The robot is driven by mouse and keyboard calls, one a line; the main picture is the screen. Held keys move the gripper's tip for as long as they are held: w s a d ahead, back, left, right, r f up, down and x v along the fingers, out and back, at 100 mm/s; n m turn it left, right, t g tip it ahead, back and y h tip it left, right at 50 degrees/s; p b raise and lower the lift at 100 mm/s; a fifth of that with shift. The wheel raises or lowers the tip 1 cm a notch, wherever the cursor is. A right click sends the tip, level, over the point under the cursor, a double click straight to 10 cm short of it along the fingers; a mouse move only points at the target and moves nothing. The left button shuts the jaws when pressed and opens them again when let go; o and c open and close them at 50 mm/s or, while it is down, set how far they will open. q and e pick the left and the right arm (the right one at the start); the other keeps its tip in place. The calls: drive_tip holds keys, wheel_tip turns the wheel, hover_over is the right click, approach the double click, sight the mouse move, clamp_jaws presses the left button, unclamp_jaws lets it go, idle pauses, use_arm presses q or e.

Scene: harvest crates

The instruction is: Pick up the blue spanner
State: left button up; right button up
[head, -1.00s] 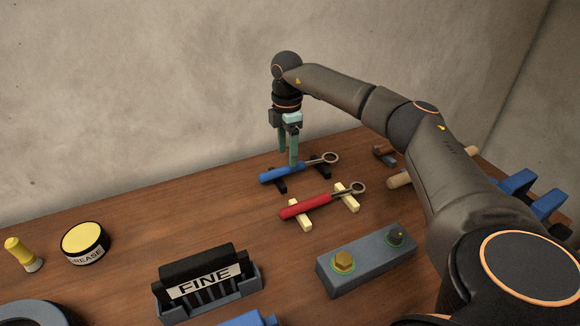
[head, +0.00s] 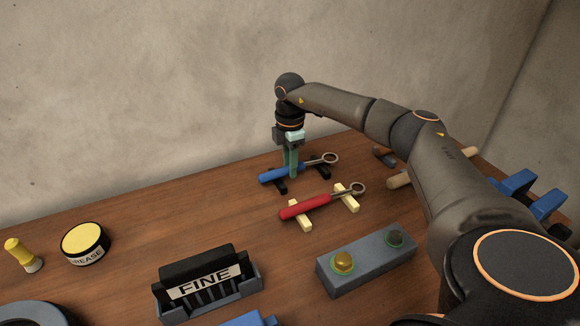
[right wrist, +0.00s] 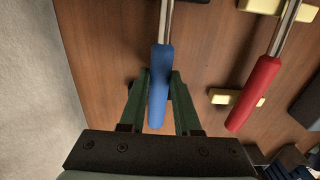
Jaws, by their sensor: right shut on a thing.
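The blue spanner (head: 277,175) has a blue handle and a metal ring end. It lies across two black rests on the wooden table, near the wall. My right gripper (head: 290,172) points down at it, its green fingers shut on the blue handle. In the right wrist view the blue handle (right wrist: 159,90) runs between the two fingers (right wrist: 160,85). The spanner still appears to lie at the height of its rests. My left gripper is not in view.
A red spanner (head: 305,207) lies on cream rests just in front. Table left of the blue spanner is clear.

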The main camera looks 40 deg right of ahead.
clamp_jaws()
idle(0.8)
